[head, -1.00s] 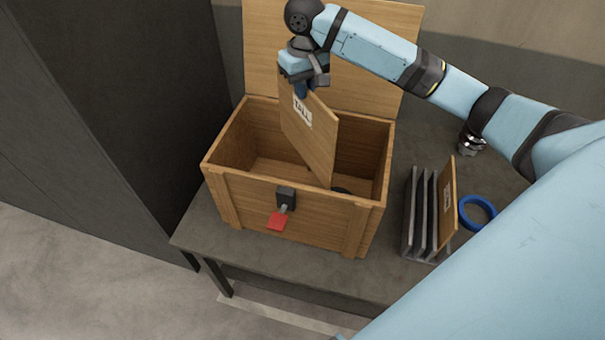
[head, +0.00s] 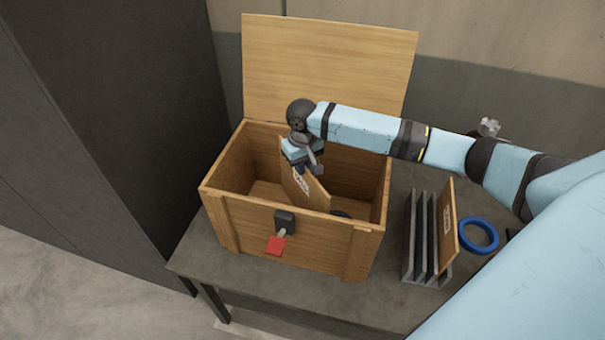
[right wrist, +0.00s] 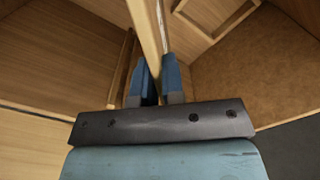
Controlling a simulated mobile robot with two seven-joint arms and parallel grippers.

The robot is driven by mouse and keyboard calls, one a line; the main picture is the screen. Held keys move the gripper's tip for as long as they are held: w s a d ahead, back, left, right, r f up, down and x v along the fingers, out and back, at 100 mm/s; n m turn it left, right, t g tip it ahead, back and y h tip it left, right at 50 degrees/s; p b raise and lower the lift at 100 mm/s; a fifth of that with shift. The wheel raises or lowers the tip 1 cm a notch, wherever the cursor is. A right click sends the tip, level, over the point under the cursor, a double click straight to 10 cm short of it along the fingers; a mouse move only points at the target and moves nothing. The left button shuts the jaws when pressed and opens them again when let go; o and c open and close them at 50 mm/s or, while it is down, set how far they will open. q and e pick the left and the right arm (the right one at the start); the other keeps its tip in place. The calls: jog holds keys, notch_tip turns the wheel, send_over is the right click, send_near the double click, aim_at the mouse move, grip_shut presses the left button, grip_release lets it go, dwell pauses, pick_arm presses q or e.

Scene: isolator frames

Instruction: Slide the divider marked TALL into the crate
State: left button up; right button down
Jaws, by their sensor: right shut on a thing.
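The wooden crate (head: 315,240) stands on the table with its lid (head: 325,65) raised at the back. The divider marked TALL (head: 312,192) is partly down inside the crate, near its middle, its lower part hidden behind the front wall. My right gripper (head: 303,168) is shut on the divider's top edge, at the crate's opening. In the right wrist view the divider (right wrist: 146,30) runs up from between the blue fingertips (right wrist: 158,82). Whether the divider sits in any guide or touches the floor cannot be told. My left gripper is not in view.
A grey slotted rack (head: 420,240) right of the crate holds another labelled wooden panel (head: 448,225). A blue ring (head: 478,235) lies beside it. A red tag (head: 276,246) hangs at the crate's front latch (head: 285,221). A dark cabinet (head: 130,110) stands at the left.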

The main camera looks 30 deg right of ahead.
notch_tip(320, 180, down, 3)
jog(key=shift+f, duration=0.3)
jog(key=c, duration=1.2)
grip_release()
notch_tip(320, 180, up, 12)
jog(key=shift+r, duration=0.1)
